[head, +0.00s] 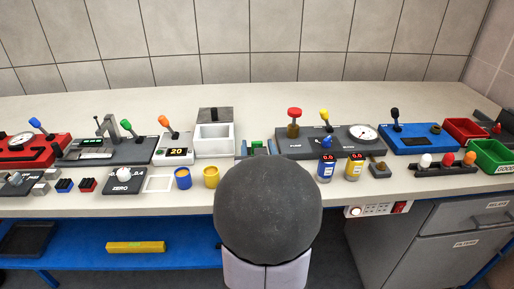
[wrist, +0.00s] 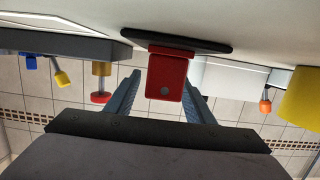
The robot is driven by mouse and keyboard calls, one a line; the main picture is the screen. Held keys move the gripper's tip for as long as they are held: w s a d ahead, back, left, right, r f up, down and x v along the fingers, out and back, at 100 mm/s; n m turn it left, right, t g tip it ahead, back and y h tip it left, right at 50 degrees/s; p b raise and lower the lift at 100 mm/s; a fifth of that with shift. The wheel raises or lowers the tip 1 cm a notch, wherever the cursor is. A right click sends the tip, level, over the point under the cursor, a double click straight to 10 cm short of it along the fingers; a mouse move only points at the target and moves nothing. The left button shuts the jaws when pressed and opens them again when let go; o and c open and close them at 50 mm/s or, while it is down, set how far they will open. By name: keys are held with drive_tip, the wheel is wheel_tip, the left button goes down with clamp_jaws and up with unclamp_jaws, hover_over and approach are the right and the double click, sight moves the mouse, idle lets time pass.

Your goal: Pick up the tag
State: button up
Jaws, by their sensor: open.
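A red tag (wrist: 166,78) with a grey dot near one end shows in the middle of the wrist view, which is upside down. It stands out from a flat black base (wrist: 215,46) on the counter. My gripper (wrist: 163,84) is open, with one blue-grey finger to each side of the tag in the picture. The tag overlaps the right finger's tip in the picture. I cannot tell whether the tag is within the finger depth or touching.
A grey panel with a red knob (head: 294,113) and yellow lever (head: 324,114) stands behind on the right. A white bin (head: 214,139) stands at the left.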

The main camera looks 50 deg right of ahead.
drive_tip(key=shift+w, duration=0.1)
drive_tip(key=shift+c, duration=0.2)
drive_tip(key=c, duration=1.1)
drive_tip(key=shift+o, duration=0.2)
drive_tip(key=shift+r, duration=0.15)
wheel_tip(320, 180, up, 10)
drive_tip(key=p, duration=0.2)
